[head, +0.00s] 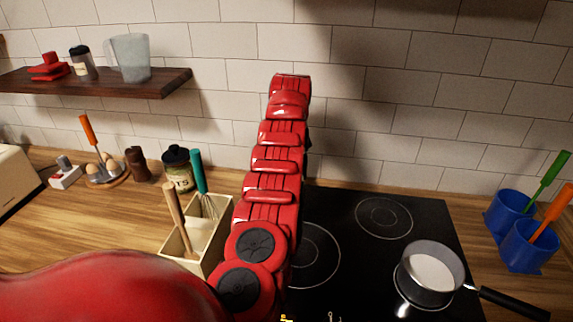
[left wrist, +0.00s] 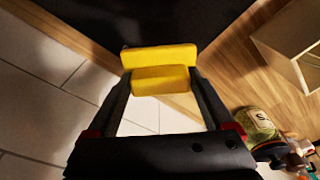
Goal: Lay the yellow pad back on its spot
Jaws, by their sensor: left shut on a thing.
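The yellow pad (left wrist: 160,80) is in the left wrist view, between the two fingers of my left gripper (left wrist: 162,86). The gripper is shut on it. The pad shows as a narrow bar above a thicker block. It is held over the edge region between the dark hob and the wooden counter; I cannot tell its height or whether it touches anything. In the head view my red arm hides the left gripper, and only a tiny yellow patch shows at the bottom edge. My right gripper is not in view.
A black hob (head: 343,228) bears a pot (head: 430,277) at right. A cream utensil box (head: 196,247) stands left of my arm, with a jar (head: 179,171) behind it. Blue cups (head: 528,250) stand at far right. A wooden shelf (head: 120,86) hangs on the tiled wall.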

